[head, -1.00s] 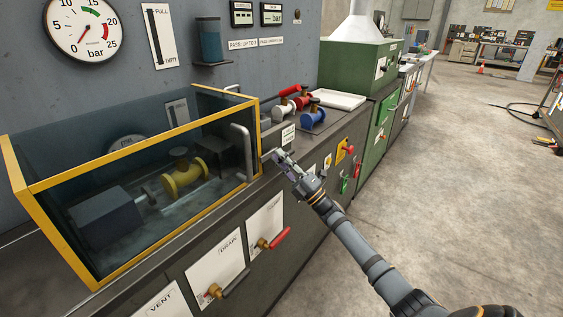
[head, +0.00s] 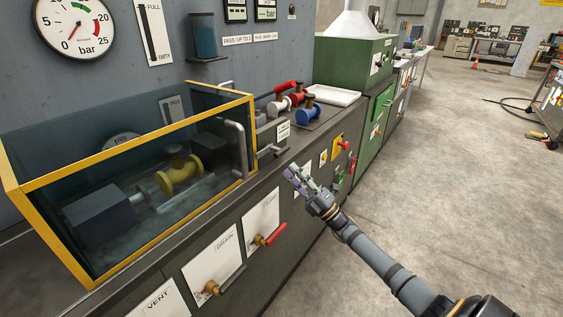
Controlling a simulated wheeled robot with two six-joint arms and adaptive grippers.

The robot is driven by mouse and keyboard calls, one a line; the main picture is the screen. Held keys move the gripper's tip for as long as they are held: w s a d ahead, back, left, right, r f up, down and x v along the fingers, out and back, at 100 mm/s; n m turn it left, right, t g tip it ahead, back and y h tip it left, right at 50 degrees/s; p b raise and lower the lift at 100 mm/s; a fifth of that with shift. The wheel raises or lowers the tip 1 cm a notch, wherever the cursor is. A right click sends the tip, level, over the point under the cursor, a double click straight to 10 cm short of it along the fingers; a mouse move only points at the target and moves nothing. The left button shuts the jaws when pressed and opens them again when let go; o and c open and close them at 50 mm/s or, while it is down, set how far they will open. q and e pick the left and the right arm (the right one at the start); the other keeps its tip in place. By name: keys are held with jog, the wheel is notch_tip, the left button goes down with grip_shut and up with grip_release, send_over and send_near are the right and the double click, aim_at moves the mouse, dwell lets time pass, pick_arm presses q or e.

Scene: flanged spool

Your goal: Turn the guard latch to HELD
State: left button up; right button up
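The guard is a clear box with a yellow frame (head: 130,143) at the left, and it stands over a yellow flanged spool (head: 179,173). Beside the guard's right end, a small grey latch (head: 271,152) lies roughly level on the bench front edge. A small white label (head: 283,130) stands just above it; its words are too small to read. My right gripper (head: 295,174) is to the right of and below the latch, apart from it. Its fingers look parted with nothing between them. My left gripper is not in view.
Red-handled and blue valve parts (head: 309,112) and a white tray (head: 333,97) sit on the bench behind the latch. Panels with a red handle (head: 271,236) and a yellow switch plate (head: 338,146) are on the bench front.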

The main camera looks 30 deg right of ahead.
jog(key=v, duration=0.4)
jog(key=shift+s+f, duration=0.15)
jog(key=shift+f, duration=0.05)
